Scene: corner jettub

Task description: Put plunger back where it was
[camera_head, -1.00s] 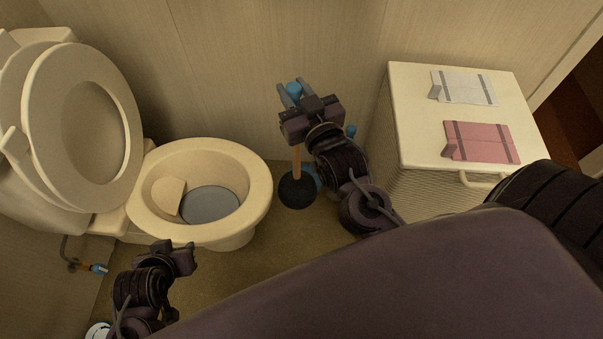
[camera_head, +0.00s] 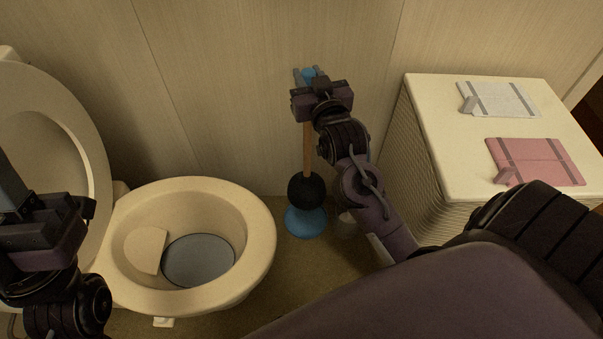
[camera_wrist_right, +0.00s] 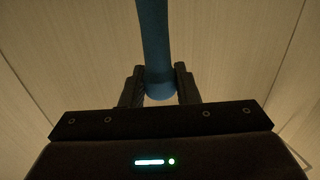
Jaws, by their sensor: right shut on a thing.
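The plunger has a blue grip end, a wooden stick (camera_head: 308,150) and a black rubber cup (camera_head: 306,189). My right gripper (camera_head: 310,74) is shut on its blue end, near the back wall. In the right wrist view, the blue handle (camera_wrist_right: 154,45) sits between both fingers. The plunger hangs nearly upright, cup down. A round blue base (camera_head: 306,222) on the floor shows just below the cup; the cup hides its upper part, and I cannot tell whether they touch. My left gripper (camera_head: 12,188) is at the left edge, partly cut off; its jaw opening is unclear.
The toilet bowl (camera_head: 262,235) stands left of the plunger, its raised lid at far left. A white cabinet (camera_head: 480,120) with grey and pink towels stands right. A pale object (camera_head: 347,226) on the floor is partly hidden by my right arm.

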